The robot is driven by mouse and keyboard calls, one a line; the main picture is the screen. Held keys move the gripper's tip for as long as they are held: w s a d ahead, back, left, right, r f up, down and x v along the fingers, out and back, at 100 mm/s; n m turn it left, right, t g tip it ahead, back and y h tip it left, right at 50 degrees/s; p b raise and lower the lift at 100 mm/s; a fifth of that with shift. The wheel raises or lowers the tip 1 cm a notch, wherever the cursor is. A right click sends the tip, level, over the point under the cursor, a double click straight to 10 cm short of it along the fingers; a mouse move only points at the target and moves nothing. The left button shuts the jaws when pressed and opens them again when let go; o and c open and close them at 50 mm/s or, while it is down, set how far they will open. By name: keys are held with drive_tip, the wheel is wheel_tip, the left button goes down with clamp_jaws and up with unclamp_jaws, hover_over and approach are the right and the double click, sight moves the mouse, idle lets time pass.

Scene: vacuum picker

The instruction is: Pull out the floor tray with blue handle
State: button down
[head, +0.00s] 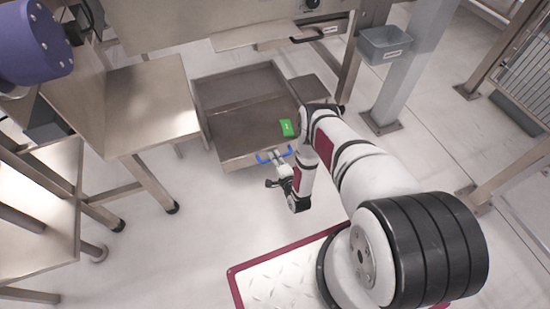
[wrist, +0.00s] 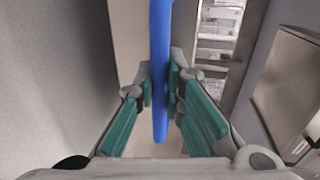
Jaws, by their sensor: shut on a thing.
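The floor tray (head: 238,153) is a wide, shallow metal tray low near the floor, under the machine in the head view. Its inside shows from above, and a green box (head: 287,128) lies in it at the right. The blue handle (head: 262,157) is on the tray's front face. My gripper (head: 279,159) is at the handle in the head view. In the wrist view the blue handle (wrist: 160,70) runs vertically between my two teal-padded fingers, which are shut on it. The part of the handle between the pads is partly hidden.
A metal bench (head: 150,100) with legs stands left of the tray. A grey post (head: 405,70) with a small grey bin (head: 384,44) stands to the right. The pale floor (head: 190,215) in front of the tray is clear up to my base.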

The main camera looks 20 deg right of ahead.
drive_tip(key=c, duration=1.9)
unclamp_jaws()
drive_tip(key=shift+c, duration=0.2)
drive_tip(key=v, duration=1.2)
